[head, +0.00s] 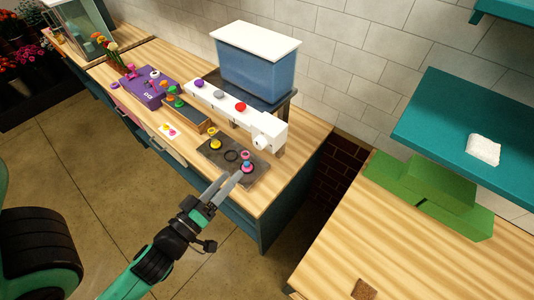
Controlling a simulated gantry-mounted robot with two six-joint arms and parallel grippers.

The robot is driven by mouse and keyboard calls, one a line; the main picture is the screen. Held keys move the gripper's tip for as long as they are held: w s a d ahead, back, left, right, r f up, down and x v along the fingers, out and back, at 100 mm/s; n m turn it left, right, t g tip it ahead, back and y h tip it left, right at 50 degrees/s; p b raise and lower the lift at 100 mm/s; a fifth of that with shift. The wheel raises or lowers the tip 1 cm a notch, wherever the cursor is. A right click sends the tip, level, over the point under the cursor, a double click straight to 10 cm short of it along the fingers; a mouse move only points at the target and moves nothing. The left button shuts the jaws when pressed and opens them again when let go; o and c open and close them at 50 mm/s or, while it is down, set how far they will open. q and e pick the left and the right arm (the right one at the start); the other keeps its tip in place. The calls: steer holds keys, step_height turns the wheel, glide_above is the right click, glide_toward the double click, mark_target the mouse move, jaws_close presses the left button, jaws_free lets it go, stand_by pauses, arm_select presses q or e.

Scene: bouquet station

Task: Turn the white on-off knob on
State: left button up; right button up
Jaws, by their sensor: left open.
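A long white bar (222,104) with purple, grey and red round tops runs along the wooden counter. At its near right end is a white block (276,130), with what looks like the white knob (261,142) on its front face. The knob's exact turn position is too small to tell. My left gripper (231,178) is open and empty. It is in front of and below the knob, close to the near edge of a dark tray, apart from the knob. My right gripper is not in view.
The dark tray (222,164) holds a yellow piece (215,141) and a pink-and-blue stacked piece (246,163), close to my left gripper. A blue tank (257,70) stands behind the bar. A teal shelf (440,120) and green blocks (440,186) are right, past a gap.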

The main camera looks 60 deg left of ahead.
arm_select(q)
steer(key=p, duration=0.4)
glide_toward(257, 145)
steer(key=x, duration=0.2)
steer(key=p+x, duration=0.1)
steer(key=x, duration=0.5)
steer(key=shift+w+a, duration=0.15)
steer(key=shift+w, duration=0.15)
jaws_close()
